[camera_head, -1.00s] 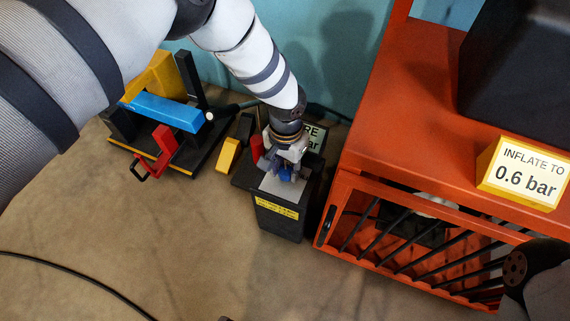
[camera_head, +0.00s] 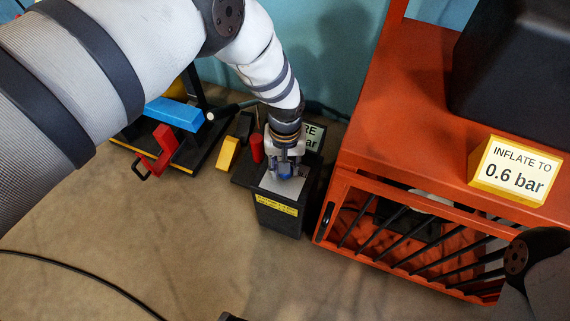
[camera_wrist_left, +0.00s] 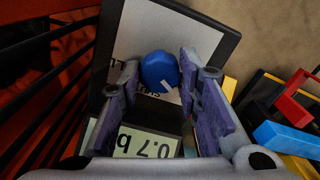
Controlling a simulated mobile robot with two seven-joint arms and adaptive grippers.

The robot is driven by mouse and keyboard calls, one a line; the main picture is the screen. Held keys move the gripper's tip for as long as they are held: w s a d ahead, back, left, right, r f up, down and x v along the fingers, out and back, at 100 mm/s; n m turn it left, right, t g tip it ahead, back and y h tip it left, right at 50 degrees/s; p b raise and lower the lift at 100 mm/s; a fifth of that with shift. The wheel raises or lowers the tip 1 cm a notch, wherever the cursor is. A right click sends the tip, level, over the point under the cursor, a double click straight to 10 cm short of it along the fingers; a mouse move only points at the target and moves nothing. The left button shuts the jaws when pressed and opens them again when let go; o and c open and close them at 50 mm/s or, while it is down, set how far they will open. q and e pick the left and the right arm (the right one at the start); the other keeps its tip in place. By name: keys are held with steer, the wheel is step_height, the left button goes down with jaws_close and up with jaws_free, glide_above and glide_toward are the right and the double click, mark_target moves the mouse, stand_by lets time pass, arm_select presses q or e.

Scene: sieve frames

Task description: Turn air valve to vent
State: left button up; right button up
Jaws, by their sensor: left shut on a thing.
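The air valve has a round blue knob (camera_wrist_left: 160,70) with a white mark, set on a light grey plate (camera_wrist_left: 126,45). The plate tops a black pedestal (camera_head: 282,222) with a yellow label. My left gripper (camera_head: 288,175) reaches down onto the plate from above. In the wrist view its two fingers (camera_wrist_left: 163,85) stand on either side of the knob and are shut on it. In the head view the fingers mostly hide the knob. Lettering beside the knob is partly covered and cannot be read. My right gripper is not in view.
A red post (camera_head: 257,148) is beside the plate. An orange barred cage (camera_head: 400,240) with an "INFLATE TO 0.6 bar" sign (camera_head: 515,170) is close right. A foot pump (camera_head: 175,115) stands left.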

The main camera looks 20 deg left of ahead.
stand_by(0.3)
arm_select(q)
steer(key=o, duration=1.1)
steer(key=shift+o, duration=0.2)
step_height(320, 180, up, 12)
